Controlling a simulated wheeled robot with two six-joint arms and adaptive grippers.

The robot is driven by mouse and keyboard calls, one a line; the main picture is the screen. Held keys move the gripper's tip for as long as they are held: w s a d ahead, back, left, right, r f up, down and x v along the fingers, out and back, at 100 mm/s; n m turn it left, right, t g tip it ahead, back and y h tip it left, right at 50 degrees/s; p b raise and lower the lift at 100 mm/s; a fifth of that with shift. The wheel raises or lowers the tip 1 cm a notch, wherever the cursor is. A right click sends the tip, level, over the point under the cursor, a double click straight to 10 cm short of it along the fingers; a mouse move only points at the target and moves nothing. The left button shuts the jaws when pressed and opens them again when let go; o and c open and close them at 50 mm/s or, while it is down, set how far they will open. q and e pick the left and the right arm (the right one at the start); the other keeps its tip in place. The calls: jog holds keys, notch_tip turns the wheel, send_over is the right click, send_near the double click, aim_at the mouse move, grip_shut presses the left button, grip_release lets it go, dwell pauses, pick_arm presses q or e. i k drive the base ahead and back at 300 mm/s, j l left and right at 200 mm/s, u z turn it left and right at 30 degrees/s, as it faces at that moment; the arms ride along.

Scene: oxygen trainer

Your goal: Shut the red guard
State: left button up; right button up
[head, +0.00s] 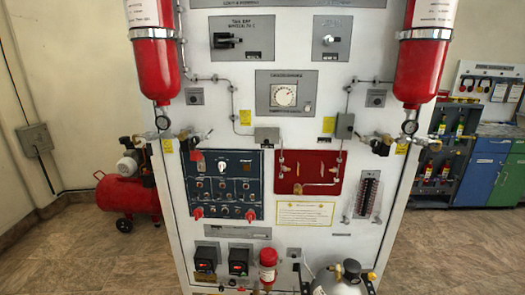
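A small red flap (196,156), which looks like the red guard, sits at the top left corner of the dark blue switch panel (250,182) on the white trainer board. It seems to stand up from the panel, but it is too small to tell for sure whether it is raised. Two red knobs stick out at the lower edge of the same panel, the left knob (197,213) and the right knob (251,215). Neither of my grippers is in view.
A red plate (307,172) with piping is right of the blue panel. Red cylinders hang at upper left (154,60) and upper right (421,68). A grey-white cylinder (340,282) is at the bottom. A red compressor (127,196) stands left. The board's front looks clear.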

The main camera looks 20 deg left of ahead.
aim_at(196, 155)
jog(key=i+l+u, duration=0.15)
jog(key=l, duration=0.2)
jog(key=i+l+u, duration=0.1)
jog(key=i+l, duration=0.2)
jog(key=i+l+u, duration=0.15)
jog(key=l, duration=0.25)
jog(key=i+l+u, duration=0.15)
jog(key=l, duration=0.25)
jog(key=i+l+u, duration=0.15)
jog(key=l, duration=0.25)
